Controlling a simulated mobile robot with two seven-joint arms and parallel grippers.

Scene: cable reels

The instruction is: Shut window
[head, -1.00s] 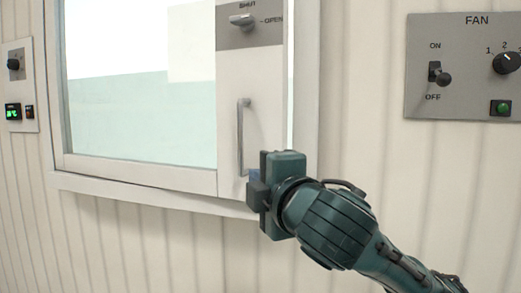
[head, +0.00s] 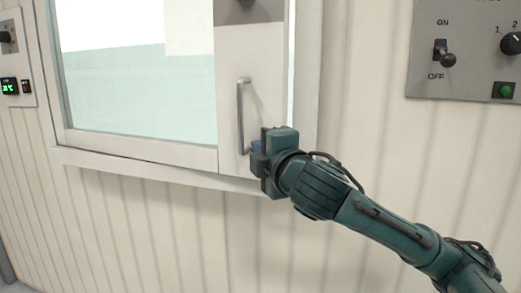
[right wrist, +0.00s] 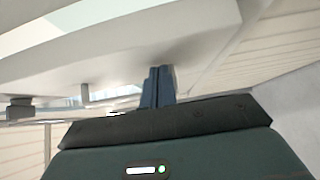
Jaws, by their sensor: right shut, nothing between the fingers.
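The window (head: 140,95) has a white sash with a wide right stile (head: 228,60). A narrow bright strip shows between the stile and the frame (head: 305,70) on its right. A grey vertical bar handle (head: 240,115) is on the stile. The latch (head: 246,3) above it is mostly cut off at the top edge. My right gripper (head: 256,150) is just right of the handle's lower end; I cannot tell if it touches. In the right wrist view its fingers (right wrist: 158,85) are together and empty, close to a pale panel. My left gripper is out of view.
A grey fan panel (head: 470,75) with an ON/OFF switch (head: 445,55) is on the wall at right. A small panel with a green display (head: 10,86) is at far left. The ribbed wall (head: 150,225) below the window is clear.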

